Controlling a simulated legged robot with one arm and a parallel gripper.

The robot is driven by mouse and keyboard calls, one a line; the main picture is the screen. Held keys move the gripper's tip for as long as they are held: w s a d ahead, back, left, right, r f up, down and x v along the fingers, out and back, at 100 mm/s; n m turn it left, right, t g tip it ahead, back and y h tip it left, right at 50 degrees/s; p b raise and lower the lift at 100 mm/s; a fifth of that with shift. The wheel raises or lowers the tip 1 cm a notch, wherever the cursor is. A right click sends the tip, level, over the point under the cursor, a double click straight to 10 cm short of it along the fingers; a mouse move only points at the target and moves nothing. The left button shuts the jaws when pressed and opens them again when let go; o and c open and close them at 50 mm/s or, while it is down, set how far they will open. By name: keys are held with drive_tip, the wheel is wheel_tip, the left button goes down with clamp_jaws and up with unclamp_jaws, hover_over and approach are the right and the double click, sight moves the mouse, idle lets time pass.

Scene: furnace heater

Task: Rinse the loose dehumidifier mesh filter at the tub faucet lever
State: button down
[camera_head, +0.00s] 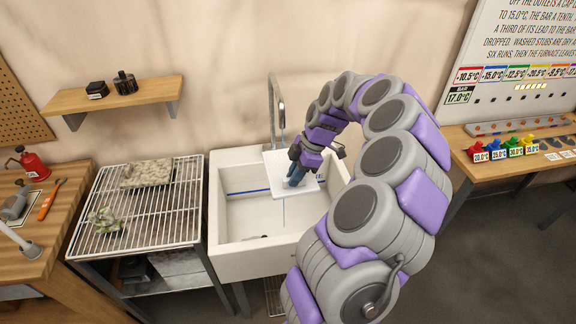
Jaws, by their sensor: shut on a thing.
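A flat white panel, which looks like the mesh filter (273,180), is over the white tub (232,255), under the faucet. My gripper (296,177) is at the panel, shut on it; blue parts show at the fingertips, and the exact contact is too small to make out. The grey gooseneck faucet (272,108) rises behind the tub. A thin bluish stream (282,137) runs from its spout down to the panel, and a thin line continues below it. The faucet lever cannot be told apart; my arm covers the tub's right side.
A wire rack (150,205) with a pale textured block (146,173) and a small plant-like piece (104,220) stands left of the tub. A wall shelf (115,97) hangs above it. A workbench (75,235) is far left; another table (530,160) with coloured pieces is right.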

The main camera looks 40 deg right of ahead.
drive_tip(key=s+a+b, duration=0.2)
drive_tip(key=a, duration=0.1)
drive_tip(key=shift+s+a, duration=0.2)
drive_tip(key=shift+s, duration=0.1)
idle(1.3)
drive_tip(key=s+a+r+b, duration=0.1)
drive_tip(key=s+a+r, duration=0.2)
drive_tip(key=a+r, duration=0.1)
idle(0.5)
idle(0.7)
